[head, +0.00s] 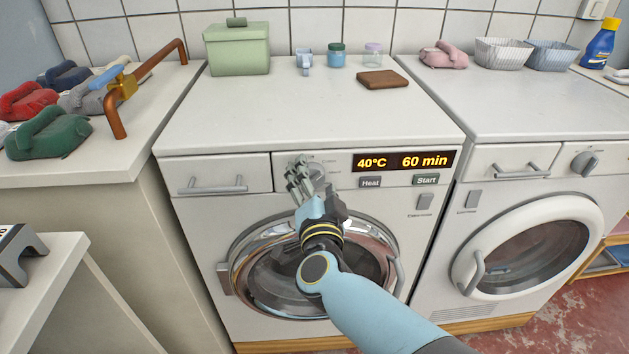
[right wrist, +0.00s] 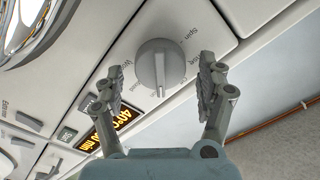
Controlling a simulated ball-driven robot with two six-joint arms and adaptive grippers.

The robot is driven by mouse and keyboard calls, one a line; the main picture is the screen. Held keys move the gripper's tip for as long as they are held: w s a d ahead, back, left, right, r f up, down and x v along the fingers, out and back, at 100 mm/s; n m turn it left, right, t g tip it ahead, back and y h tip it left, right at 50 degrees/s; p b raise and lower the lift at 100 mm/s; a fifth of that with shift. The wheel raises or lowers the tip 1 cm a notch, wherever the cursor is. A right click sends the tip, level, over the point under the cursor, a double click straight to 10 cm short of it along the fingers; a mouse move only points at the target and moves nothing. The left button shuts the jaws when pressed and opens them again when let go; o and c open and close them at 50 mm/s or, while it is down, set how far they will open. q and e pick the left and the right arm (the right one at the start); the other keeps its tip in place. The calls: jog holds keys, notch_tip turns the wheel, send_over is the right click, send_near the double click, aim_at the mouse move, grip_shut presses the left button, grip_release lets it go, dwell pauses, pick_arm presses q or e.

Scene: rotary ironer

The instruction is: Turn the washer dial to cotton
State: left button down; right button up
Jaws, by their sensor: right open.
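The washer (head: 290,125) stands in the middle of the head view, its lit display (head: 402,161) reading 40°C and 60 min. Its dial (right wrist: 165,55) is a round grey knob with a raised grip, seen in the right wrist view. Printed words ring it; "Spin" is legible, others are hard to read. The grip's pale line points toward the bottom of that view. I cannot tell which word it marks. My right gripper (head: 303,178) is open at the dial, one finger on each side with visible gaps. In the head view it mostly hides the dial. My left gripper is not in view.
Heat (head: 370,182) and Start (head: 426,180) buttons sit right of the dial. A drawer handle (head: 212,186) is to its left, the round door (head: 262,285) below. A green box (head: 237,50), jars and a brown block (head: 382,79) stand on top. A dryer (head: 545,130) adjoins on the right.

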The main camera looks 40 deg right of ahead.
jog(key=shift+r, duration=0.1)
notch_tip(320, 180, up, 10)
jog(key=shift+f, duration=0.1)
dwell(0.3)
jog(key=shift+a, duration=0.1)
